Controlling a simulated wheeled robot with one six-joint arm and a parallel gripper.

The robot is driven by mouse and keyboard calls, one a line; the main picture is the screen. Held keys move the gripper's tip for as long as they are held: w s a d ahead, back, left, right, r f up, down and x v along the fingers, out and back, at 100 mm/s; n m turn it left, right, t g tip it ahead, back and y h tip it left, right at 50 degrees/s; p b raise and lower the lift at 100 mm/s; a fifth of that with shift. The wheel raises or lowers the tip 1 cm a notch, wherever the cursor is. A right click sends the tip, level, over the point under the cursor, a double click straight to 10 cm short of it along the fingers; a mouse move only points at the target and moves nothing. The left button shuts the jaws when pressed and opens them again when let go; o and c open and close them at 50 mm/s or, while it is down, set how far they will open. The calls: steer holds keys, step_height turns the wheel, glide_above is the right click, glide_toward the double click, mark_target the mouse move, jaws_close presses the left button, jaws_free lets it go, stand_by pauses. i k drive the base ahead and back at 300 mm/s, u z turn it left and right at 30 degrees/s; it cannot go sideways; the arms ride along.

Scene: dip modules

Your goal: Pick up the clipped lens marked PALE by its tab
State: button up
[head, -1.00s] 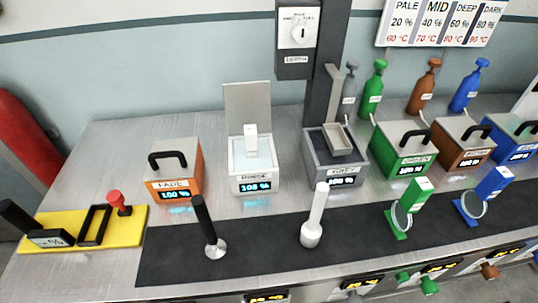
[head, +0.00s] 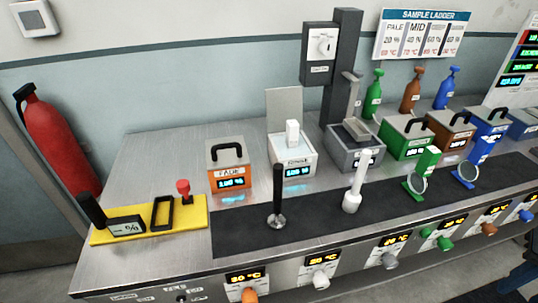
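Two round lenses held in coloured clips stand on the dark mat at the right. The green-clipped lens (head: 418,184) has a green tab with a small white label. The blue-clipped lens (head: 466,174) stands to its right with a blue tab. I cannot read the labels on either tab, so I cannot tell which one is marked PALE. Both lenses stand free, with nothing holding them. My gripper is not in view.
A black-handled tool (head: 277,200) and a white-handled tool (head: 357,185) stand on the dark mat (head: 235,222). Lidded boxes, including an orange one (head: 228,170) and a green one (head: 405,140), line up behind. A yellow board (head: 190,222) lies left. Mat between the tools is clear.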

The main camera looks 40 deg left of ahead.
mark_target(293, 126)
steer(key=u, duration=0.8)
steer(key=i, duration=0.3)
